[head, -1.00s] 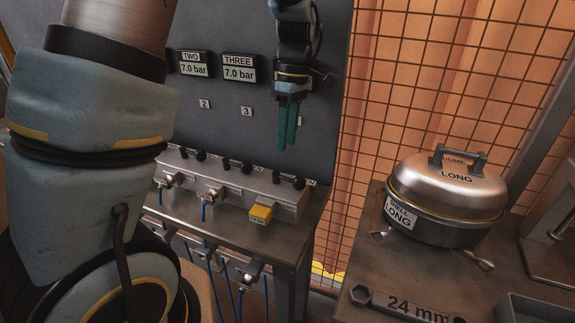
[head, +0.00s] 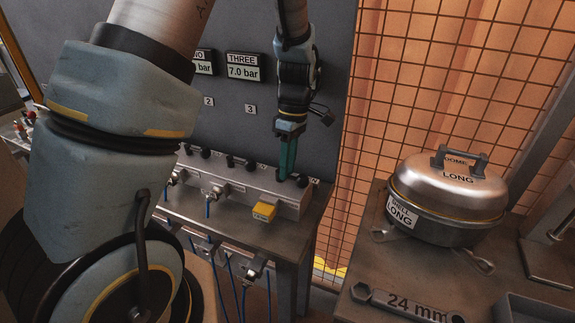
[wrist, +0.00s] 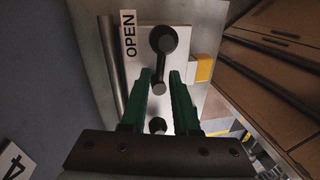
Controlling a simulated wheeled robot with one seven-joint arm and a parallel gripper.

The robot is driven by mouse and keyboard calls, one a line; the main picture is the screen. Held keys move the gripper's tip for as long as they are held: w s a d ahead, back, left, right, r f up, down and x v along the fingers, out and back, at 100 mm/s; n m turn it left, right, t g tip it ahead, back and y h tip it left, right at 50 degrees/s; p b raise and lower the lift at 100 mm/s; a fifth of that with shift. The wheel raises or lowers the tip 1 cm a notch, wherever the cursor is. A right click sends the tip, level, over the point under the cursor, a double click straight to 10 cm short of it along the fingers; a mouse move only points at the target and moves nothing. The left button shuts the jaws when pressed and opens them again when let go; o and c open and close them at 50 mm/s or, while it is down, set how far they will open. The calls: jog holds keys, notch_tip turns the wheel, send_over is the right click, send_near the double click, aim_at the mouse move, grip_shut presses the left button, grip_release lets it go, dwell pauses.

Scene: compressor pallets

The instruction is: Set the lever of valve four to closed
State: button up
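The valve block (head: 235,186) is a grey metal bar with black levers along its top. The lever of valve four (wrist: 163,40) is black with a round knob, beside an OPEN label (wrist: 129,33) in the wrist view. My gripper (wrist: 160,73) points down at it, its green fingers apart on either side of the lever's lower part. Whether they touch it is not clear. In the head view my gripper (head: 287,176) is at the right end of the block, partly covering the black knobs there. A second black knob (wrist: 157,125) shows between the fingers.
A yellow block (head: 264,211) sits on the front of the valve block. A grey panel with pressure displays (head: 243,67) stands behind. On the right, a bench holds a domed metal vessel (head: 450,190) and a 24 mm wrench (head: 405,306). A wire mesh fence (head: 450,70) stands behind.

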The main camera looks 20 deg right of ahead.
grip_shut()
dwell(1.1)
